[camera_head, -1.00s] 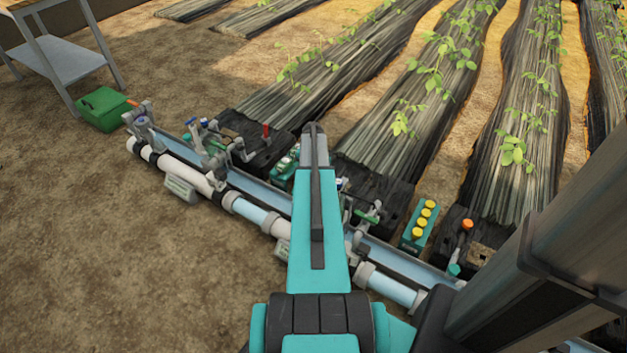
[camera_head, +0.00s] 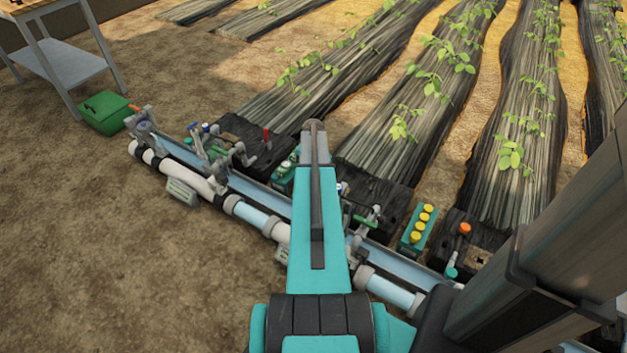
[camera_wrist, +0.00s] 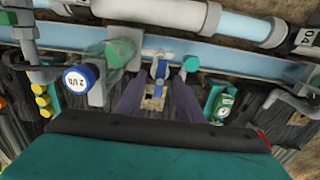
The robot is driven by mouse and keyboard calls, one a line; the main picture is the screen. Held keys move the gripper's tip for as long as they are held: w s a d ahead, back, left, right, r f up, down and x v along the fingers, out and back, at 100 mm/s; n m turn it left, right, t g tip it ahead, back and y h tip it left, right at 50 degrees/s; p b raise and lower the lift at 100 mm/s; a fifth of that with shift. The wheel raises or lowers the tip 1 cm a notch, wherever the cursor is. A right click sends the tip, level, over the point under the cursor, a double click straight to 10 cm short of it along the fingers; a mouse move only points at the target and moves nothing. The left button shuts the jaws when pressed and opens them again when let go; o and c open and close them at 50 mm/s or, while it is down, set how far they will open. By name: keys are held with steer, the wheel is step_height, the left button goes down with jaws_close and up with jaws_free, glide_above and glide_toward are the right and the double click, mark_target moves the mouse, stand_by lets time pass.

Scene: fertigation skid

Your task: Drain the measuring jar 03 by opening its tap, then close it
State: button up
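In the wrist view, the two dark fingers of my gripper (camera_wrist: 160,78) stand apart. A small grey fitting with a blue part (camera_wrist: 160,68) shows between and just beyond the fingertips; I cannot tell whether they touch it. A translucent green cylinder (camera_wrist: 121,49) lies left of the fingers; I cannot tell whether it is measuring jar 03. A blue round cap (camera_wrist: 77,79) with a white marked face is lower left of it. A teal cap (camera_wrist: 191,62) is just right of the fingers. In the head view, my arm hides the gripper and the skid's middle.
The pipe line (camera_head: 252,214) runs diagonally across the head view, with grey fittings above it. A teal box with yellow knobs (camera_head: 417,229) and an orange-topped fitting (camera_head: 464,229) stand at right. A green case (camera_head: 104,112) lies by a table (camera_head: 66,62). Bare ground lies in front.

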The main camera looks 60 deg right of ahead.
steer(key=shift+r+p, duration=1)
steer(key=shift+r, duration=0.85)
